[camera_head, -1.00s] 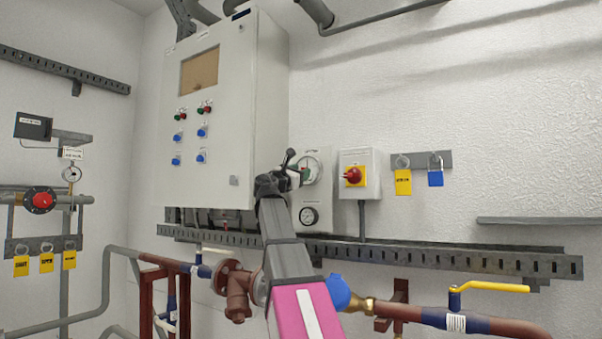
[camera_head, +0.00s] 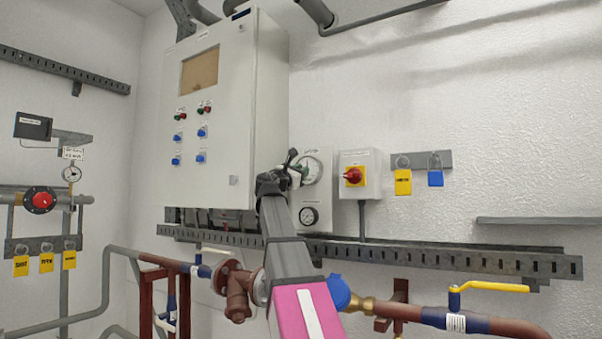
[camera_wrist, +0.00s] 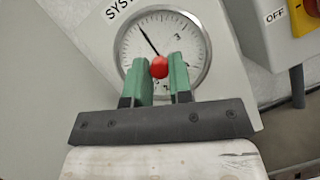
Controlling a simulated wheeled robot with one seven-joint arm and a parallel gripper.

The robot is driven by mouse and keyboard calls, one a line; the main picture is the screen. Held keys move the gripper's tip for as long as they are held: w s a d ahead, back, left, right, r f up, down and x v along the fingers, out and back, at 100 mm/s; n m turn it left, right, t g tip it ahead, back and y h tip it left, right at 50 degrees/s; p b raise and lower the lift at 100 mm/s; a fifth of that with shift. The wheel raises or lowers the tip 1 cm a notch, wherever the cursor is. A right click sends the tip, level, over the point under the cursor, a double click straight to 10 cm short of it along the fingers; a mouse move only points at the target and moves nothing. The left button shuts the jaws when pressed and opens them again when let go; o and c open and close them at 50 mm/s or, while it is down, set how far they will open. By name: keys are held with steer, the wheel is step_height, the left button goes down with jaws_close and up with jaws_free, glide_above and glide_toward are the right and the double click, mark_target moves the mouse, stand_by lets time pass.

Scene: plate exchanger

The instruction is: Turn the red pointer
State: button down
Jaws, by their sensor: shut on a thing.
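The upper round gauge (camera_wrist: 163,42) has a white dial, a metal rim and a thin black needle leaning to the upper left. The red pointer (camera_wrist: 160,67) shows as a round red knob in front of the lower part of the dial. My gripper (camera_wrist: 160,70) is shut on it, with one green finger on each side. The rest of the pointer is hidden behind the knob and fingers. In the head view the gauge (camera_head: 313,166) is partly covered by my gripper (camera_head: 297,170), and the red pointer cannot be made out there.
A large grey cabinet (camera_head: 240,110) stands close left of my gripper. A smaller gauge (camera_head: 309,216) sits below. A perforated rail (camera_head: 430,256) and pipes run beneath.

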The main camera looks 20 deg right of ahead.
steer(key=shift+a+r+m+g+y, duration=0.1)
steer(key=shift+m+g+y, duration=0.75)
steer(key=shift+m, duration=2.6)
steer(key=shift+d+r+m+g+y, duration=0.15)
steer(key=shift+m+g+y, duration=0.7)
steer(key=shift+m, duration=2.65)
steer(key=shift+a+r+m+g+y, duration=0.15)
steer(key=shift+m+g+y, duration=0.65)
steer(key=shift+m, duration=2.65)
steer(key=c, duration=1)
jaws_free()
steer(key=v, duration=1)
steer(key=shift+a, duration=0.45)
